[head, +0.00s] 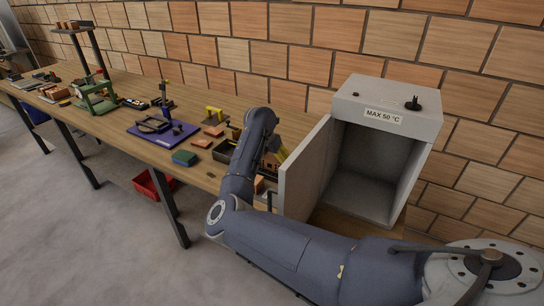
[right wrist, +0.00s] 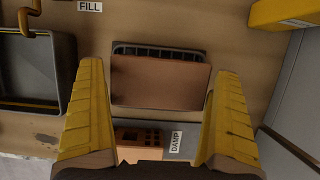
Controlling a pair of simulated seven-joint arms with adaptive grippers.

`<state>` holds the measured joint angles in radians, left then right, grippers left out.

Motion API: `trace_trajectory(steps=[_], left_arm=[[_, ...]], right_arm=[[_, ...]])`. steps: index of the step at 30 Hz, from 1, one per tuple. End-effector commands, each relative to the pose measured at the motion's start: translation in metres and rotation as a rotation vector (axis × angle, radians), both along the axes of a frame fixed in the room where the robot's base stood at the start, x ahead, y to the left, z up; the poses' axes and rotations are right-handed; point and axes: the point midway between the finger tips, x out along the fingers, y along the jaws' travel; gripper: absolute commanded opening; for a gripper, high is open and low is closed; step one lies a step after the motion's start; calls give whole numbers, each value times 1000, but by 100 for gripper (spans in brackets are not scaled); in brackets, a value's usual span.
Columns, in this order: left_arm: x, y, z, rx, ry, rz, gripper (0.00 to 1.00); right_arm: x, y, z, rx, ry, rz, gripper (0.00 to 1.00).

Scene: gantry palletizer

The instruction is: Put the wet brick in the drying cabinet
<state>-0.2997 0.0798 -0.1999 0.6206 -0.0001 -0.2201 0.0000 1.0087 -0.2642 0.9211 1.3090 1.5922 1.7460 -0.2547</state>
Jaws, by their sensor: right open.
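The grey drying cabinet (head: 386,110), labelled "MAX 50 °C", stands at the right end of the bench with its door (head: 305,170) swung open; its inside looks empty. My right gripper (head: 277,150) is left of the door, low over the bench and partly hidden by my arm. In the right wrist view the yellow fingers (right wrist: 160,75) are open, apart on either side of a plain brown brick (right wrist: 160,82) on a dark ribbed tray (right wrist: 180,53). A brick with holes (right wrist: 138,136) lies nearer the palm, by a "DAMP" label (right wrist: 175,141). I cannot tell which brick is wet.
A dark open bin (right wrist: 70,75) is left of the fingers, near a "FILL" label (right wrist: 90,6). A yellow object (right wrist: 285,12) is at upper right. The open door borders the right side. Farther along the bench are a blue plate (head: 165,138) and a green device (head: 97,98).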

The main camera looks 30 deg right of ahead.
Motion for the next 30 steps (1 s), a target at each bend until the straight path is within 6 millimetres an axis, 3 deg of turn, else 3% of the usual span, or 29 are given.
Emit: trace_trajectory(steps=[8, 21, 30], left_arm=[[0, 0, 0, 0, 0, 0, 68], [0, 0, 0, 0, 0, 0, 68], [0, 0, 0, 0, 1, 0, 68]], right_arm=[[-4, 9, 24, 0, -4, 0, 100], [-19, 40, 106, 1, -4, 1, 100], [-28, 54, 146, 0, -2, -1, 100]])
